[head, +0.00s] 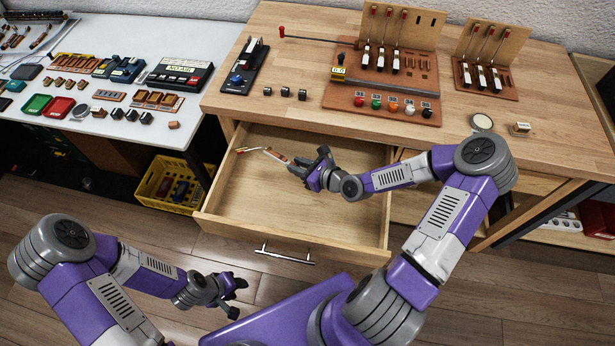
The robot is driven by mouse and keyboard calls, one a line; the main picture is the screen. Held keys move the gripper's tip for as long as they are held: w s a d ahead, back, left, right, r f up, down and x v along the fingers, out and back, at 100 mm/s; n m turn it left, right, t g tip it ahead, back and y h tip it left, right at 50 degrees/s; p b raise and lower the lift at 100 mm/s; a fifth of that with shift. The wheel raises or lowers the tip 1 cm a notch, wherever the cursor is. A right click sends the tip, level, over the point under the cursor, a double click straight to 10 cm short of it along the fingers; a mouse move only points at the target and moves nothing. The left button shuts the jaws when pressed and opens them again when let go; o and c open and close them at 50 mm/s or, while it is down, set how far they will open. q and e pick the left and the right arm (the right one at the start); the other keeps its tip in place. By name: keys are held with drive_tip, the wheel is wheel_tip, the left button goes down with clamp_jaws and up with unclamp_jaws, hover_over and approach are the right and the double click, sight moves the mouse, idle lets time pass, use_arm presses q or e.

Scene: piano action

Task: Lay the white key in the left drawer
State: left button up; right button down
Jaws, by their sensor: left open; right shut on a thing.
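The left drawer (250,200) is pulled open below the workbench, and its light wooden floor is mostly bare. My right gripper (294,168) is over the drawer, shut on the near end of the white key (274,154). The key is a thin stick with a pale middle and reddish and brass-coloured parts, pointing left toward the drawer's back left. I cannot tell whether it touches the drawer floor. My fingers hide its near end. My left gripper (238,294) is open and empty, low in front of the drawer.
The wooden workbench (290,113) above carries a rack with coloured buttons (398,108), key assemblies (482,78) and small dark blocks (285,92). A yellow crate (158,190) stands left of the drawer. The drawer's front wall and handle (284,256) face me.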

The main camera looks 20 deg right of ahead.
sight(302, 188)
drive_tip(key=f+b, duration=0.2)
drive_tip(key=f, duration=0.3)
drive_tip(key=f+b, duration=0.3)
drive_tip(key=f, duration=0.2)
drive_tip(key=shift+s+d+f, duration=0.1)
drive_tip(key=shift+d+f, duration=0.05)
drive_tip(key=shift+d, duration=0.05)
drive_tip(key=shift+f, duration=0.1)
drive_tip(key=c, duration=0.9)
unclamp_jaws()
drive_tip(key=shift+c, duration=0.2)
drive_tip(key=shift+s+d+r, duration=0.15)
drive_tip(key=shift+r, duration=0.05)
drive_tip(key=p+v, duration=0.4)
drive_tip(key=v, duration=0.6)
drive_tip(key=shift+s+d+r, duration=0.15)
drive_tip(key=shift+r, duration=0.1)
drive_tip(key=shift+s+d+r+p, duration=0.1)
drive_tip(key=shift+s+d+p, duration=0.15)
drive_tip(key=shift+s+p, duration=0.15)
